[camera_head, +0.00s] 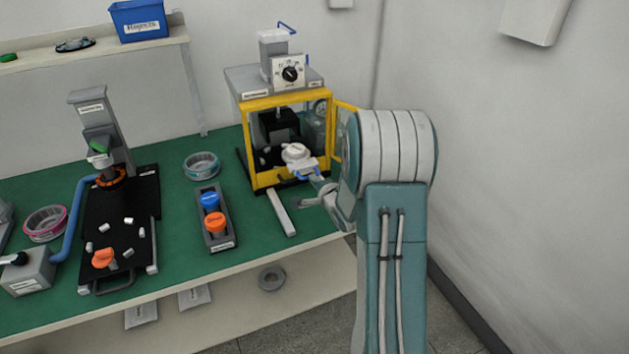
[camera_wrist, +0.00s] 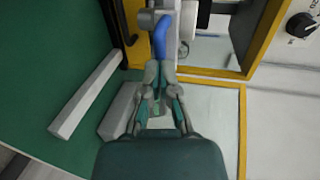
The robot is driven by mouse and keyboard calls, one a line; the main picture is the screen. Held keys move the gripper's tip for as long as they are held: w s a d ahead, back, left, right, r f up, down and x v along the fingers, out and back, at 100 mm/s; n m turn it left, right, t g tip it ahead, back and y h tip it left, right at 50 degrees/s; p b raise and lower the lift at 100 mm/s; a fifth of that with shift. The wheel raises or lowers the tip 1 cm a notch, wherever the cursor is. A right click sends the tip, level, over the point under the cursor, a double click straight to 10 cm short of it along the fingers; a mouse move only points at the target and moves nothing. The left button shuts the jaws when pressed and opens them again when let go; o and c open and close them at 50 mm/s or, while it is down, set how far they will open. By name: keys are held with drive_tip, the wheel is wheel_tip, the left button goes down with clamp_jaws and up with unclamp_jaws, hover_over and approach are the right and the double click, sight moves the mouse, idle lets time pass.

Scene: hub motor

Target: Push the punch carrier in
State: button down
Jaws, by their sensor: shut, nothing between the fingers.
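The punch carrier (camera_head: 296,155), a pale round-topped block with a blue handle, sits in the front opening of the yellow-framed press (camera_head: 250,150), partly out toward the bench front. In the wrist view its blue handle (camera_wrist: 160,36) lies straight ahead of my fingertips, with a grey part of the carrier (camera_wrist: 145,20) beyond. My gripper (camera_head: 313,182) is in front of the opening at the handle's outer end. In the wrist view my gripper (camera_wrist: 160,68) is shut and empty, its tips at or very near the handle. I cannot tell whether they touch.
The yellow-framed clear door (camera_head: 343,130) stands open on the right, close beside my arm; it also shows in the wrist view (camera_wrist: 242,115). A light bar (camera_head: 281,212) lies on the green bench before the press. A blue-and-orange button box (camera_head: 222,240) stands left.

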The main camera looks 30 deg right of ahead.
sight(306, 167)
drive_tip(key=x, duration=0.2)
drive_tip(key=r+x, duration=0.1)
drive_tip(key=x, duration=0.2)
drive_tip(key=r+x, duration=0.1)
drive_tip(key=x, duration=0.2)
drive_tip(key=shift+w+d, duration=0.15)
drive_tip(key=shift+w, duration=0.05)
